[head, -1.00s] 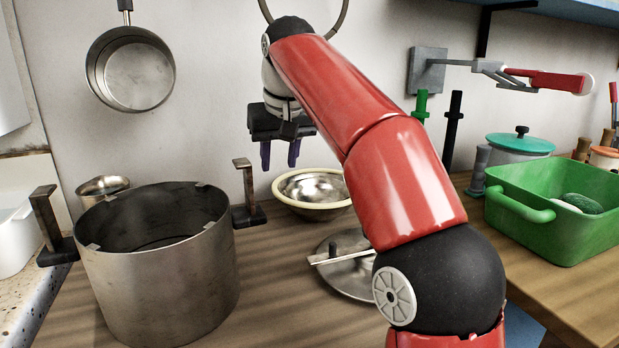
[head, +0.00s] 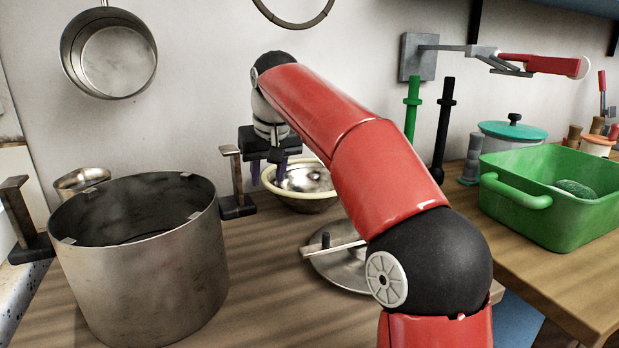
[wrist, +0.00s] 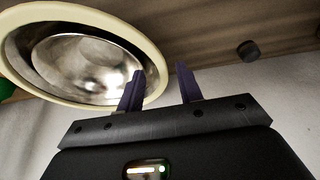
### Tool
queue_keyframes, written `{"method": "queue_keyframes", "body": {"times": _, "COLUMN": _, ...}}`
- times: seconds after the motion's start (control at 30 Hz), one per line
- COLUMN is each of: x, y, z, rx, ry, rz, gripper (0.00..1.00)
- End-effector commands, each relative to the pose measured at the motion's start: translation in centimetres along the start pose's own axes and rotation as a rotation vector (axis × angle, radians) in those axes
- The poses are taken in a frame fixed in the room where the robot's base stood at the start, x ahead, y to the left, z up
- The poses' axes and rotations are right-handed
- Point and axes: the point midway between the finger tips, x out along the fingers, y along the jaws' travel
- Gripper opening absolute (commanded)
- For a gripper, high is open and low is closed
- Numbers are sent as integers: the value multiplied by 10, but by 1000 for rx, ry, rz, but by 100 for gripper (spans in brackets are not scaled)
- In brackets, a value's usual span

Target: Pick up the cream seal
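A cream ring (wrist: 88,18) runs round the rim of a shiny metal bowl (wrist: 75,62) in the wrist view; I take it as the cream seal, but cannot tell if it is a separate piece. In the head view the cream band (head: 306,206) shows on the bowl near the wall. My gripper (head: 265,176) is at the bowl's left side, pointing down. In the wrist view my gripper (wrist: 162,78) has its two purple fingers apart, one in front of the bowl's inside, the other outside the rim. Whether they touch the ring is unclear.
A large steel pot (head: 140,265) stands front left, with a metal bracket (head: 236,185) between it and the bowl. A metal lid (head: 345,262) lies partly behind my arm. A green tub (head: 545,205) stands at right. A pan (head: 108,55) hangs on the wall.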

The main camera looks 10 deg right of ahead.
Motion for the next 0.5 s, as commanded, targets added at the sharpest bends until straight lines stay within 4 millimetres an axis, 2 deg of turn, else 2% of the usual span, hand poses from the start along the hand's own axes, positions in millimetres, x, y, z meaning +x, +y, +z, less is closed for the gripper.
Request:
{"method": "queue_keyframes", "body": {"times": 0.07, "x": 0, "y": 0, "z": 0, "rx": 0, "ry": 0, "rz": 0, "gripper": 33}}
{"method": "queue_keyframes", "body": {"times": 0.3, "x": 0, "y": 0, "z": 0, "rx": 0, "ry": 0, "rz": 0, "gripper": 2}}
{"method": "queue_keyframes", "body": {"times": 0.5, "x": -1, "y": 0, "z": 0, "rx": 0, "ry": 0, "rz": 0, "gripper": 0}}
